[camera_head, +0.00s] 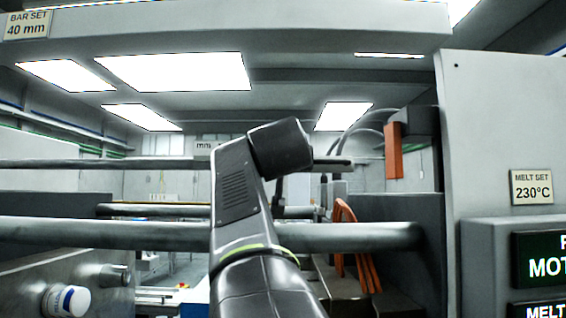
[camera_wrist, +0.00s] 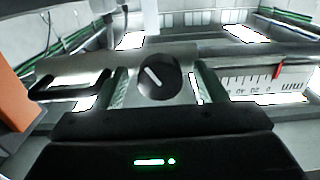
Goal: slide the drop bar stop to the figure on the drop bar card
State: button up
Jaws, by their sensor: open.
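The drop bar card (camera_head: 27,25) at the top left of the head view reads "BAR SET 40 mm". In the wrist view, a pale scale (camera_wrist: 262,84) with upside-down figures and "mm" lies at the right. A red pointer (camera_wrist: 277,72) stands at its upper edge, near the "mm" end; its exact reading is too small to tell. A round black knob (camera_wrist: 158,78) with a white line sits on a grey plate. My gripper (camera_wrist: 160,88) is open, its two greenish fingers to either side of the knob in the picture; contact cannot be told. My arm hides it in the head view.
Horizontal grey bars (camera_head: 110,233) cross the head view behind my arm. Orange hoses (camera_head: 358,245) hang right of it, and an orange block (camera_head: 393,151) hangs higher up. A second card (camera_head: 532,187) reads "MELT SET 230°C".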

jog(key=shift+c, duration=0.3)
jog(key=c, duration=1.3)
jog(key=shift+c, duration=0.2)
jog(key=shift+m, duration=0.3)
